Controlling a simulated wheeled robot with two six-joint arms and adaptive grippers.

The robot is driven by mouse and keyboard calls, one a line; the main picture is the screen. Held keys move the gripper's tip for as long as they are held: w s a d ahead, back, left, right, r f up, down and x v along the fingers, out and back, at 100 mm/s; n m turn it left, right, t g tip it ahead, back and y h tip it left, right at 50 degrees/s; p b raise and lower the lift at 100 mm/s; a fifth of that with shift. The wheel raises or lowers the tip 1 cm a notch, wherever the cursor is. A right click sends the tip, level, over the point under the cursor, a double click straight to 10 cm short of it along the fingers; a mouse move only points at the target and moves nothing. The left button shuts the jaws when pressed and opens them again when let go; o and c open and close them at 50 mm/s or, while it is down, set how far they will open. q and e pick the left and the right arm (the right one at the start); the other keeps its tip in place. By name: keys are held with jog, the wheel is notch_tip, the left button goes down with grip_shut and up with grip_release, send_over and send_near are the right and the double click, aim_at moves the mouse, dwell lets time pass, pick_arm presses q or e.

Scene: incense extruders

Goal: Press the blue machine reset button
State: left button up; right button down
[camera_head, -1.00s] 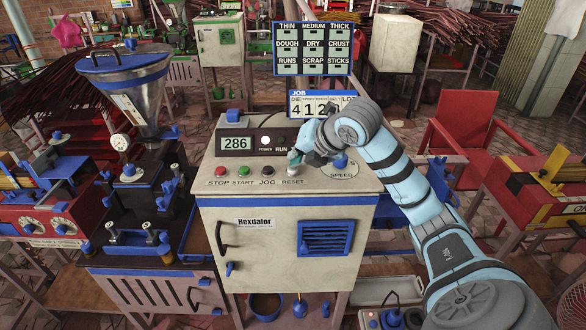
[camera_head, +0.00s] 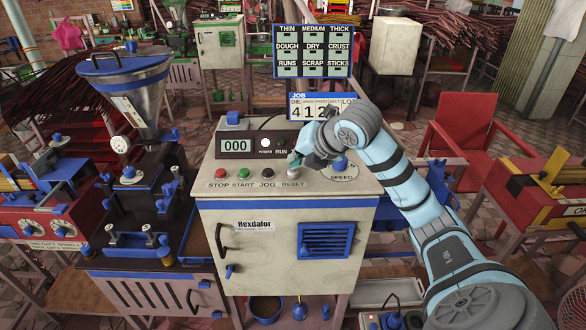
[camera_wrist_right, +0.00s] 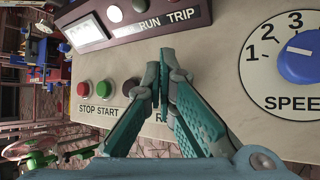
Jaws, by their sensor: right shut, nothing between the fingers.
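The blue-trimmed machine (camera_head: 270,215), labelled Hexdalor, stands in the middle of the head view, with a sloping cream control panel on top. Its row reads STOP, START, JOG, RESET. The reset button (camera_head: 293,173) is a pale knob above the RESET label, partly covered by my right gripper (camera_head: 295,160). The fingertips are at or just over the button; I cannot tell contact. In the right wrist view the gripper (camera_wrist_right: 161,78) is shut and empty, its fingers hiding the reset button. The display (camera_head: 235,146) reads 000. My left gripper is not in view.
The red stop button (camera_head: 221,173), green start button (camera_head: 243,173) and black jog button (camera_head: 268,173) sit left of the gripper. The blue speed dial (camera_wrist_right: 300,63) is to its right. A job board (camera_head: 318,106) stands behind the panel.

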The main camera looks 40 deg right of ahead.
jog(key=shift+r+p, duration=0.35)
jog(key=shift+r, duration=0.3)
notch_tip(320, 180, up, 5)
jog(key=p, duration=0.4)
jog(key=shift+r, duration=0.1)
dwell(0.4)
